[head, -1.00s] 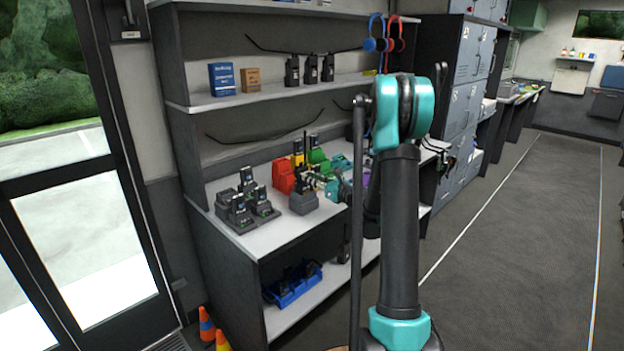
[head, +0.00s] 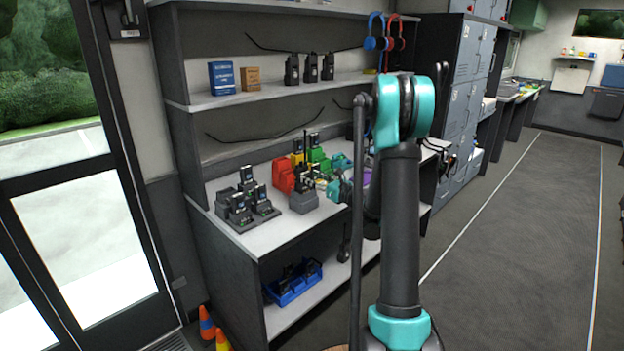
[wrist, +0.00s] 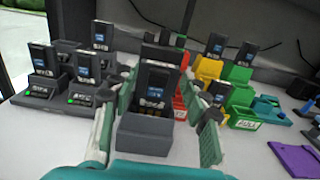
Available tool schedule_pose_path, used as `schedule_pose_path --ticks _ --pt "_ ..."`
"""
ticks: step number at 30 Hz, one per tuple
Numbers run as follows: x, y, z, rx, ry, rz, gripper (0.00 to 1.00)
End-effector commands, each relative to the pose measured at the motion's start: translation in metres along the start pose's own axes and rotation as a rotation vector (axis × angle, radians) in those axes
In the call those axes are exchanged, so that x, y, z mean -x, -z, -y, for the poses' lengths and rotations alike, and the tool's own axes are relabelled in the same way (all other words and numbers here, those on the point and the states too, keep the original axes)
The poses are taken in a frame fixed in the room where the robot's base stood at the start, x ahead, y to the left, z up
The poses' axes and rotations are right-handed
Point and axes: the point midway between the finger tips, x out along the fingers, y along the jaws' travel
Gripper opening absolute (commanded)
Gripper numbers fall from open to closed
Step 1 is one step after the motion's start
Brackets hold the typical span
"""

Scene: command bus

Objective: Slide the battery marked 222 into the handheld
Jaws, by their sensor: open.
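A black handheld (wrist: 161,54) stands upright in a grey stand (wrist: 145,136), in the middle of the wrist view. A black battery with a blue label (wrist: 156,83) shows at the handheld's near face and appears to sit in it. Its number is too small to read surely. My gripper (wrist: 160,84) is open, with one green-padded finger on each side of the stand and handheld, apparently apart from both. In the head view my gripper (head: 332,188) is just right of the grey stand (head: 303,201); part of it is hidden.
A dark charger (head: 240,221) with several upright blue-labelled batteries stands at the left. Red (head: 284,176), yellow (wrist: 208,67) and green (wrist: 243,119) holders stand behind and to the right. A purple mat (wrist: 296,158) lies at the right. A shelf (head: 270,90) overhangs the counter.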

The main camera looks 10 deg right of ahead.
Motion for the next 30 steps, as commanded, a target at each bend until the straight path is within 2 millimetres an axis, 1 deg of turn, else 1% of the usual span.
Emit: schedule_pose_path --ticks 5,12,16,18,22,30 --pt "0.029 0.000 0.001 0.000 0.004 0.000 0.46" --pt "0.078 0.000 0.001 0.000 0.003 0.000 0.46" --pt "0.098 0.000 0.001 0.000 0.003 0.000 0.46" --pt "0.105 0.000 0.001 0.000 0.002 0.000 0.46" --pt "0.113 0.000 0.000 0.000 0.001 0.000 0.46" --pt "0.115 0.000 0.000 0.000 0.000 0.000 0.46"
